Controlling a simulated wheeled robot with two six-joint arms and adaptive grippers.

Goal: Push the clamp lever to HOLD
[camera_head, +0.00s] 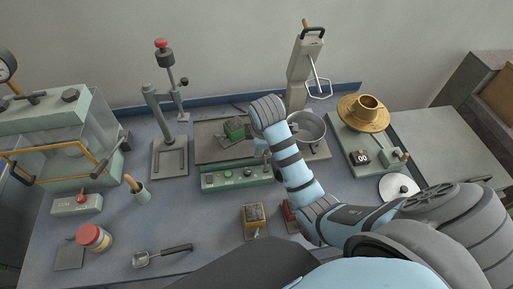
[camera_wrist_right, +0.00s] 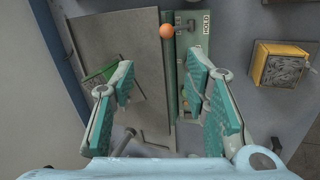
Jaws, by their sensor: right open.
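The clamp lever's orange ball knob (camera_wrist_right: 167,31) shows in the right wrist view, beside a green panel with a white HOLD label (camera_wrist_right: 206,23). The label is to the right of the knob. My right gripper (camera_wrist_right: 160,72) is open, its fingers apart on either side of the green strip; the knob appears beyond the fingertips, with no clear contact. In the head view, the green panel (camera_head: 236,180) is at the front of a grey plate (camera_head: 208,152). My right wrist is over the panel's right end; I cannot make out the knob there. My left gripper is not in view.
A green block (camera_head: 233,129) rests on the plate. A yellow-topped box (camera_head: 254,215) stands in front of the panel.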

